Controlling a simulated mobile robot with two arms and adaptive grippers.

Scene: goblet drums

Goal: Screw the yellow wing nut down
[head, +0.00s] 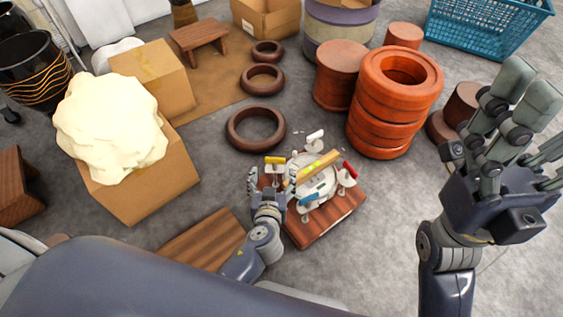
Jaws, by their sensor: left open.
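The yellow wing nut (275,160) stands on the left rear side of a round white drum head (322,183), on a small metal fitting. The drum head sits on a reddish wooden block (325,222). My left gripper (268,185) is open just in front of the yellow wing nut, with fingers at its left and below it; I cannot tell whether they touch it. My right gripper (525,130) is raised at the right, close to the camera, with its fingers spread and nothing seen in them.
A white wing nut (315,134), a red one (350,169) and a blue one (311,197) surround the drum head. A wooden bar with a yellow-green part (318,167) lies across it. Stacked orange rings (388,120) stand behind right; a cardboard box (145,180) stands left.

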